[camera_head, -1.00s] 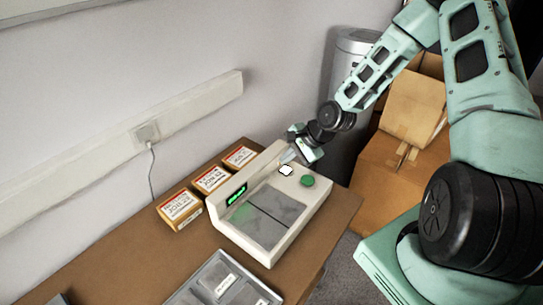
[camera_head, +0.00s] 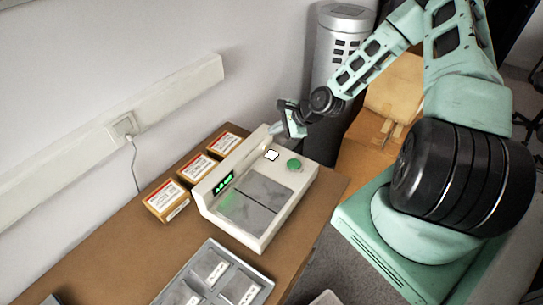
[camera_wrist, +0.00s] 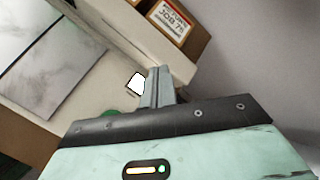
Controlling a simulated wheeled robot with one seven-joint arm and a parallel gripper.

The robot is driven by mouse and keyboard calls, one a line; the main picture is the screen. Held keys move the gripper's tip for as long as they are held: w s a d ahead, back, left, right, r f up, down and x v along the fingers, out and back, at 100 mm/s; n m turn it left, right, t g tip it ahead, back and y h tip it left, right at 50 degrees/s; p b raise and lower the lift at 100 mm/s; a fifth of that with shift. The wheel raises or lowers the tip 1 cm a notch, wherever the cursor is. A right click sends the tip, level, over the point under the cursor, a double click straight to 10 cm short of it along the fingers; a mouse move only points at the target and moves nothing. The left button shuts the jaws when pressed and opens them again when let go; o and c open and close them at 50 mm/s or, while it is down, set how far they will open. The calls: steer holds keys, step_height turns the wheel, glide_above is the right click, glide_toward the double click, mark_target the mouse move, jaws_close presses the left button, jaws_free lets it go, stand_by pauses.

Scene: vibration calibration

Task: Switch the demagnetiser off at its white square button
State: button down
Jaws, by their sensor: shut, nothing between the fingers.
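The demagnetiser (camera_head: 274,171) is a cream box with a grey plate, a lit green display (camera_head: 223,184) and a round green button (camera_head: 294,165). Its white square button (camera_head: 271,155) is near the far end. My gripper (camera_head: 276,130) is shut and empty, just beyond and above the white button in the head view. In the wrist view the shut fingertips (camera_wrist: 158,72) appear right beside the white button (camera_wrist: 136,84), apart from it in the picture; the height gap is unclear. The green button (camera_wrist: 108,114) is partly hidden by my gripper there.
Several labelled cardboard boxes (camera_head: 165,201) stand along the wall side of the demagnetiser. A grey compartment tray (camera_head: 213,244) lies in front of it on the brown table (camera_head: 110,250). A grey bin (camera_head: 340,45) and cardboard cartons (camera_head: 372,150) stand beyond the table.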

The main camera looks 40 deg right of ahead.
steer(key=b, duration=0.6)
glide_above(275, 156)
step_height(275, 156, down, 7)
steer(key=shift+r, duration=0.1)
steer(key=shift+f, duration=0.65)
steer(key=shift+f, duration=0.1)
stand_by(0.9)
steer(key=shift+f, duration=0.3)
steer(key=shift+f+b, duration=0.4)
stand_by(0.6)
steer(key=shift+r, duration=0.15)
steer(key=shift+r+p, duration=0.65)
steer(key=shift+p, duration=0.1)
steer(key=shift+r, duration=0.1)
